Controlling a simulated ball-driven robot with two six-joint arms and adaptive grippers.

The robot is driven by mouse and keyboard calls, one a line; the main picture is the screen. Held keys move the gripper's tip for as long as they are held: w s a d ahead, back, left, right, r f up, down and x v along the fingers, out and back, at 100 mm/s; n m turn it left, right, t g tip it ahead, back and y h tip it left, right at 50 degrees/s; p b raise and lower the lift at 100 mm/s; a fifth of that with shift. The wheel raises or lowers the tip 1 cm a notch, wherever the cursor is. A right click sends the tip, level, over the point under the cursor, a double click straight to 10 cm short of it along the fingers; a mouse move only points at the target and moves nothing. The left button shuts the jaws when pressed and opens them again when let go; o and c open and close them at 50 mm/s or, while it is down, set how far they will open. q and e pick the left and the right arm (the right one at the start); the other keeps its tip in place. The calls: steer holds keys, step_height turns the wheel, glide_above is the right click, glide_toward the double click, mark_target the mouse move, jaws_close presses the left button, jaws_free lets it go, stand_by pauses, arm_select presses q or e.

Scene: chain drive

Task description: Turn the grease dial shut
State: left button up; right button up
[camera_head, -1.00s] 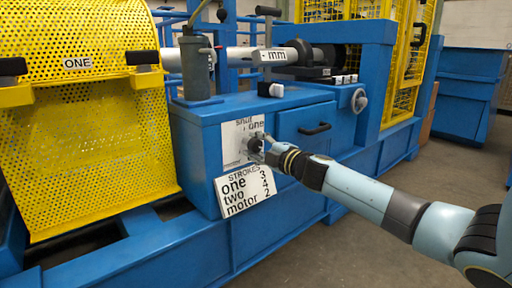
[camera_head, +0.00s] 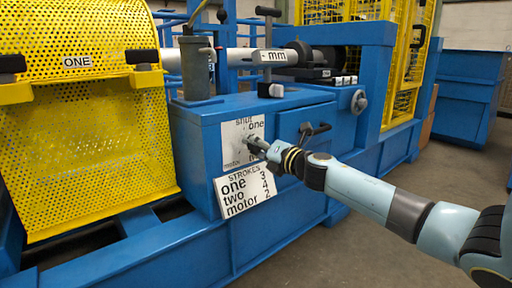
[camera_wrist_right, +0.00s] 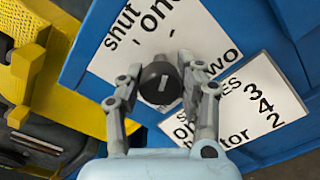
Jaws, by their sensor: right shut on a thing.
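The grease dial is a round black knob (camera_wrist_right: 158,84) on a white plate (camera_head: 236,133) on the blue cabinet's front. The plate carries the words "shut", "one", "two" and "motor". My right gripper (camera_head: 252,143) reaches the dial from the right. In the right wrist view its two fingers (camera_wrist_right: 160,88) are shut on the knob's sides. A faint light mark shows on the knob, but I cannot tell which word it points to. In the head view the fingers hide most of the dial. My left gripper is not in view.
A tilted "STROKES" card (camera_head: 245,190) hangs just below the plate. A drawer handle (camera_head: 316,129) and a round handwheel (camera_head: 359,101) are to the right. A yellow mesh guard (camera_head: 85,130) stands at the left. A grey cylinder (camera_head: 194,68) stands on the cabinet top.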

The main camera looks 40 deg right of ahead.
steer(key=n, duration=0.3)
steer(key=shift+s+f, duration=0.1)
steer(key=shift+f, duration=0.1)
steer(key=n, duration=0.2)
steer(key=shift+a+n+b, duration=0.1)
steer(key=shift+n+b, duration=0.2)
steer(key=n, duration=0.2)
steer(key=shift+n, duration=0.3)
steer(key=shift+n+b, duration=0.3)
steer(key=shift+n, duration=0.8)
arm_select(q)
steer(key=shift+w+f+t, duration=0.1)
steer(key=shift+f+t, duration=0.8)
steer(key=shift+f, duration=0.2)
arm_select(e)
steer(key=shift+n, duration=0.9)
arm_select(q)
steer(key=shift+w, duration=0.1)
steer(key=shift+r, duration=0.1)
arm_select(e)
steer(key=o, duration=0.9)
steer(key=shift+o, duration=1.3)
steer(key=shift+r, duration=0.15)
